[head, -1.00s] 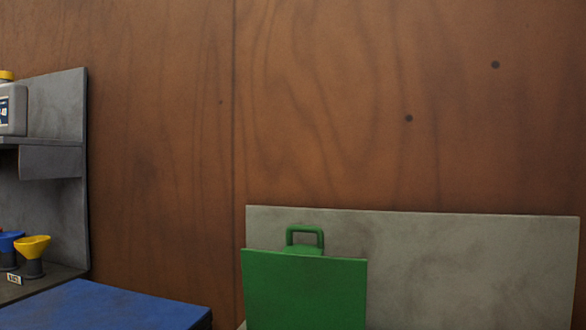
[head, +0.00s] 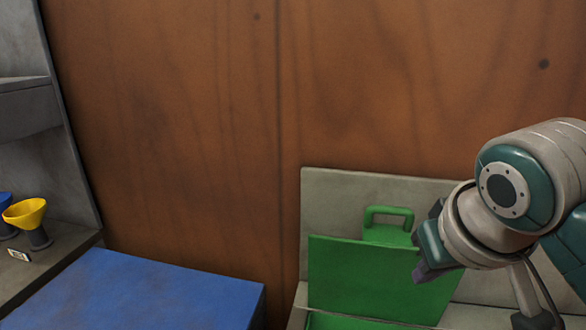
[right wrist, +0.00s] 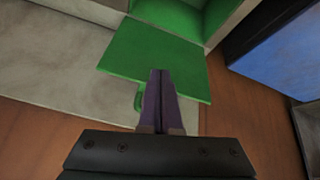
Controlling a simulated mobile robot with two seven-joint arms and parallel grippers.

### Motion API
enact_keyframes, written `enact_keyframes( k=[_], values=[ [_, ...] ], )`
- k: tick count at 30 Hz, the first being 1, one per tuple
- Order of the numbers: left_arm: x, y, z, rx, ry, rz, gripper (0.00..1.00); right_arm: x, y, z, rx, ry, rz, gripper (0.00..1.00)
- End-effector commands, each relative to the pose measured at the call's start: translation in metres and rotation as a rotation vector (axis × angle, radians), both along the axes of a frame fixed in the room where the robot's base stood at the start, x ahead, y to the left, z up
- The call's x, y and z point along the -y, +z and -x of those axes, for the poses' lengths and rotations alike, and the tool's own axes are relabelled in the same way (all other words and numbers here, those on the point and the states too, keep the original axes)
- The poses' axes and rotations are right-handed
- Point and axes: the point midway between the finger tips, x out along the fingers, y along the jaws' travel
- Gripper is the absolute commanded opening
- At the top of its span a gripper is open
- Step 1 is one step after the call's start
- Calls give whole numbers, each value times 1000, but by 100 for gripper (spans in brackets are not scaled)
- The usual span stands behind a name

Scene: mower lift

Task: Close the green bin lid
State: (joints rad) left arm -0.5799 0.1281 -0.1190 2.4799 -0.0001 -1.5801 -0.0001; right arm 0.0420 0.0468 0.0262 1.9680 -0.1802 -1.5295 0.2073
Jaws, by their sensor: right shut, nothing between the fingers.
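The green bin lid (head: 350,278) stands raised and open, tilted up towards the back panel. Its handle (head: 388,211) shows above and behind its top edge. A strip of the green bin (head: 345,321) shows below the lid; the rest is cut off by the picture edge. My right gripper (head: 432,273) is at the right part of the lid and covers some of it. In the right wrist view its purple fingers (right wrist: 159,72) are shut and empty, over the lid (right wrist: 130,62). I cannot tell whether they touch it. The open bin (right wrist: 190,14) lies beyond. My left gripper is not in view.
A grey panel (head: 330,200) stands behind the lid, against the wooden wall (head: 190,120). A blue-topped surface (head: 150,295) is to the left of the bin. A grey shelf unit with a yellow funnel (head: 27,213) stands at the far left.

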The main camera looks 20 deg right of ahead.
Motion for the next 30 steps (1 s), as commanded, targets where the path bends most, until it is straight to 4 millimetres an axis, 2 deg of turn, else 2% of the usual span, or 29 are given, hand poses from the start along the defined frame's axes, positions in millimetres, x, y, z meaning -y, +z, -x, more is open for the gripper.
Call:
enact_keyframes(
  k=[1,6,9,12,17,30],
  values=[
    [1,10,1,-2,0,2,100,7,21,-21,31,-46,-5,0],
    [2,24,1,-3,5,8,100,25,68,-75,106,-187,-32,0],
    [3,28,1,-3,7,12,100,30,86,-92,133,-233,-46,0],
    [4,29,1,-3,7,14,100,32,92,-100,144,-256,-53,0],
    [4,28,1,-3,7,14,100,37,83,-107,143,-260,-53,0],
    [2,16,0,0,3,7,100,58,27,-141,145,-259,-54,0]
  ],
)
